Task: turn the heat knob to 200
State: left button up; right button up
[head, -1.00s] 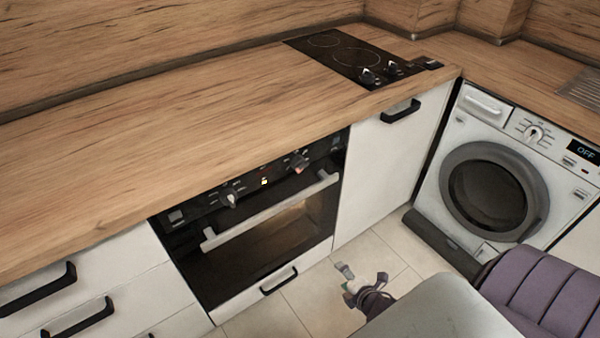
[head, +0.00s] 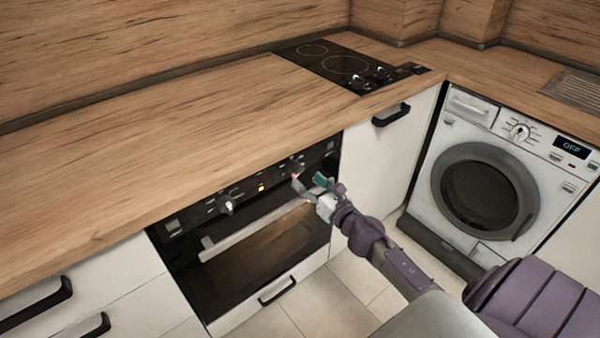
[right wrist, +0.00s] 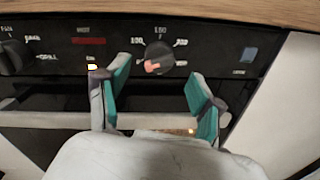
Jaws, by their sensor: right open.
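The heat knob (right wrist: 158,58) is a round dark knob at the right of the oven's control panel. In the right wrist view, printed numbers ring it, with 150 above and what looks like 200 at its upper right. An orange-red mark shows on its lower left. It also shows small in the head view (head: 296,168). My right gripper (head: 309,183) is in front of the panel's right part. In the right wrist view its grey and teal fingers (right wrist: 158,88) are spread below and to either side of the knob, apart from it. My left gripper is out of view.
The oven door handle (head: 250,232) runs below the panel, under my right gripper. Another knob (head: 227,204) is at the panel's left, with a lit indicator (head: 262,188) between. The counter (head: 180,130) overhangs above. A washing machine (head: 485,190) is at the right.

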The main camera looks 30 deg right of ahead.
aim_at(299, 173)
jog(key=shift+w, duration=2.2)
jog(key=shift+c, duration=0.2)
jog(key=c, duration=1.1)
